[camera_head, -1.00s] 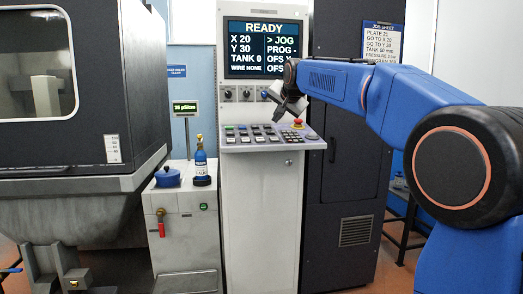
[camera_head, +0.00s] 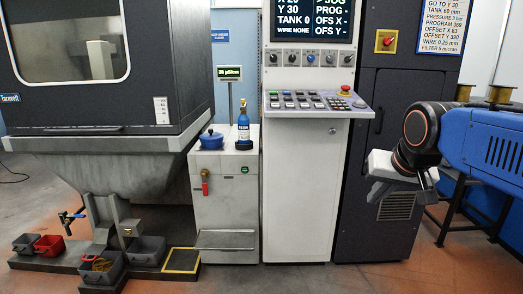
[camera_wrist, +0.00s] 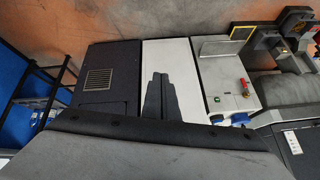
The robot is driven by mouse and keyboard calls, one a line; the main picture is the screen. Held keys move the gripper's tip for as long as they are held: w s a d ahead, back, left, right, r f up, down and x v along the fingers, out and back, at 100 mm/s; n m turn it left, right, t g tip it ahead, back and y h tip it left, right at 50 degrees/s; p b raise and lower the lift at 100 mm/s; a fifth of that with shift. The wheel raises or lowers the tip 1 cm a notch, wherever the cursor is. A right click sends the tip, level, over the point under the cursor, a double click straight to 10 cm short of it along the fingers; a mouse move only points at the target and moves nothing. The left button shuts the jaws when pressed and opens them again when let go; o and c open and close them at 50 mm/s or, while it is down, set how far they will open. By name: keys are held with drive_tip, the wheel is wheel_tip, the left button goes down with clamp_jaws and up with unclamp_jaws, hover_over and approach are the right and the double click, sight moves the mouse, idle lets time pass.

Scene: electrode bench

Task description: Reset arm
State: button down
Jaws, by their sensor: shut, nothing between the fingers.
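My arm is folded at the right of the head view, in front of the dark cabinet (camera_head: 380,185). My gripper (camera_head: 430,190) hangs low there, right of the control panel (camera_head: 310,104) and clear of its keys. In the wrist view my gripper (camera_wrist: 161,85) shows as two dark fingers side by side, shut and empty. They appear over the white front of the console (camera_wrist: 165,55) and do not visibly hold anything.
Small bins (camera_head: 145,250) sit low at the left. A stand with spools (camera_head: 480,190) is behind my arm. Open floor lies in front.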

drive_tip(key=s+d+f+n+g, duration=0.1)
drive_tip(key=s+f+n+g, duration=0.1)
drive_tip(key=s+f, duration=1.4)
drive_tip(key=shift+s, duration=0.65)
